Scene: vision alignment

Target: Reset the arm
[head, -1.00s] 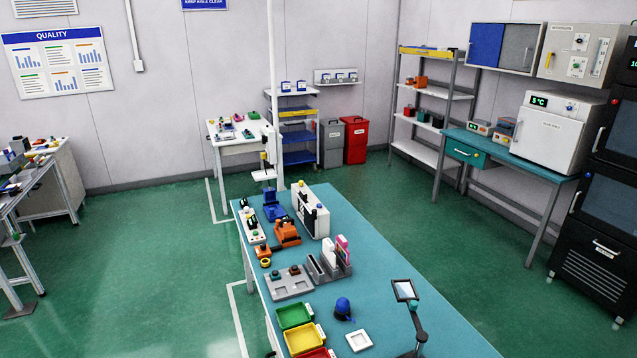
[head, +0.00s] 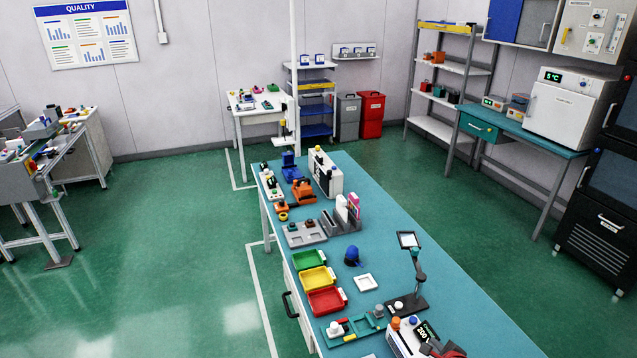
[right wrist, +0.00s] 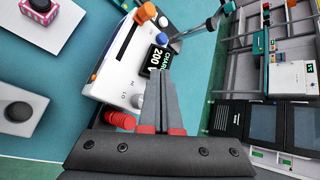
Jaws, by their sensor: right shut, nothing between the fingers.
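My right gripper (right wrist: 163,100) is shut and empty in the right wrist view, its grey fingers together in front of a white instrument. A dark and red part of it (head: 444,350) shows at the bottom edge of the head view, beside the same instrument. The white instrument (right wrist: 124,62) has a black display reading 200, orange and blue knobs and a red terminal. It also stands at the bottom of the head view (head: 401,341). I cannot tell whether the fingertips touch it. My left gripper is not in view.
The blue bench (head: 389,229) carries green (head: 309,260), yellow (head: 318,279) and red trays (head: 326,301), a magnifier stand (head: 408,304) and small fixtures toward its far end. Green floor (head: 190,240) is open left of the bench. Shelves and ovens line the right wall.

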